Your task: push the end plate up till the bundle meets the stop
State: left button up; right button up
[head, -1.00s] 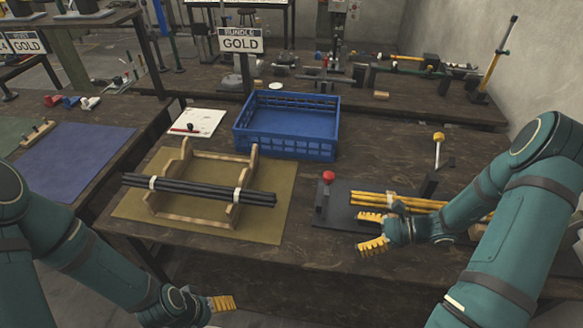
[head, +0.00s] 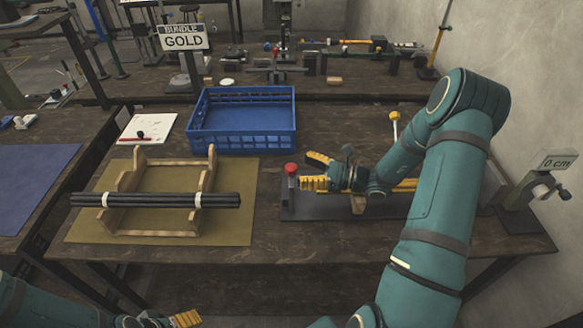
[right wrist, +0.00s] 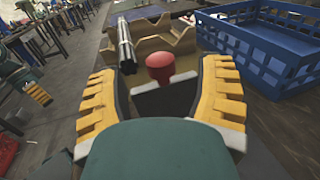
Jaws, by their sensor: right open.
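A dark upright end plate (head: 292,187) with a red knob (head: 290,169) stands at the left end of a dark grey bed. The gold bundle (head: 407,185) lies along this bed, mostly hidden under my right arm. My right gripper (head: 311,172) is open just right of the knob, its fingers pointing left. In the right wrist view the red knob (right wrist: 160,68) and the dark plate below it show between the spread yellow fingers; I cannot tell whether they touch. My left gripper (head: 185,319) shows only in part at the bottom edge, apart from everything.
A black bundle (head: 160,200) rests on a wooden cradle (head: 130,232) on an olive mat. A blue crate (head: 243,140) stands behind. A yellow-topped lever (head: 394,118) rises behind the bed. The table front is clear.

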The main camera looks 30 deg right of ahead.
aim_at(292, 166)
jog(key=shift+x, duration=1.95)
jog(key=shift+s, duration=0.1)
grip_shut()
